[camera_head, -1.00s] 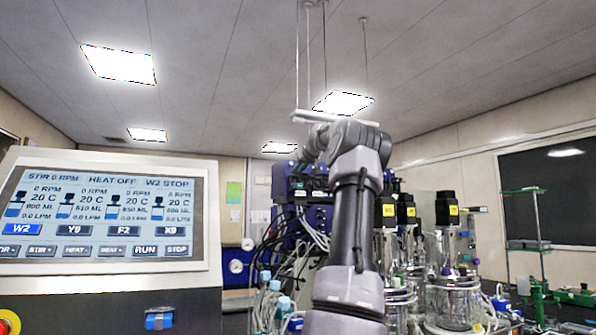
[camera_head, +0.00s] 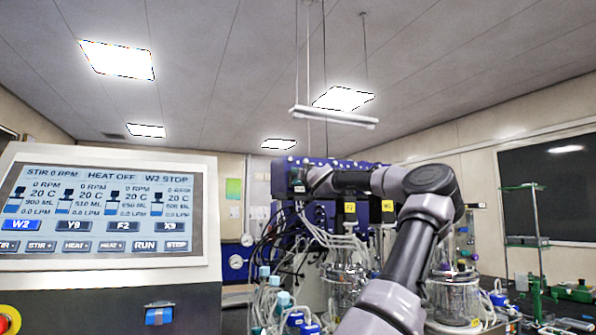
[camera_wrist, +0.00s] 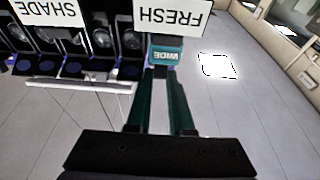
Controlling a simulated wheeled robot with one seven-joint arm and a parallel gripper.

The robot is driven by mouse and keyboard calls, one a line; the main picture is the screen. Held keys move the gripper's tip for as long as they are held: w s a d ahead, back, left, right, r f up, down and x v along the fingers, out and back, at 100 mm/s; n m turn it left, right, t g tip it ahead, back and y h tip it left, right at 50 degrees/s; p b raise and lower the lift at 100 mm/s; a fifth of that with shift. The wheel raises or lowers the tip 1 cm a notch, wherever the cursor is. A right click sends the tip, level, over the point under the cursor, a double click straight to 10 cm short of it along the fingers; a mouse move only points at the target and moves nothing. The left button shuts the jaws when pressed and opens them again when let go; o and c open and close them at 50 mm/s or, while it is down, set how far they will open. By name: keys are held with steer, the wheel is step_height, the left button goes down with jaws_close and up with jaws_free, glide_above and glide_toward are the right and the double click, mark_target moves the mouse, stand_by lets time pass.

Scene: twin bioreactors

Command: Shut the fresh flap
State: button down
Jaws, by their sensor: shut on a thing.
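A white plate marked FRESH (camera_wrist: 172,13) shows at the top of the wrist view, cut off by the frame edge. Just below it is a small teal block marked WIDE (camera_wrist: 166,55), its letters upside down. My gripper (camera_wrist: 163,72) reaches up to this block, and its two green fingers are shut on it. The block hides what lies directly behind it, and I cannot make out a separate flap edge. In the head view my arm reaches left to the blue unit (camera_head: 285,180), and the fingertips cannot be made out there.
A white plate marked SHADE (camera_wrist: 48,10) is left of the FRESH plate, with dark round fittings below. In the head view, glass vessels (camera_head: 455,298) and tubing crowd the bench under my arm. A control screen (camera_head: 105,215) stands at left. A lamp bar (camera_head: 333,117) hangs above.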

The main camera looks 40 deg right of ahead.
steer(key=shift+f+t, duration=0.2)
steer(key=shift+t, duration=0.3)
steer(key=c, duration=0.8)
jaws_free()
steer(key=shift+d, duration=0.1)
steer(key=v, duration=1)
steer(key=shift+s, duration=0.3)
steer(key=shift+f, duration=0.1)
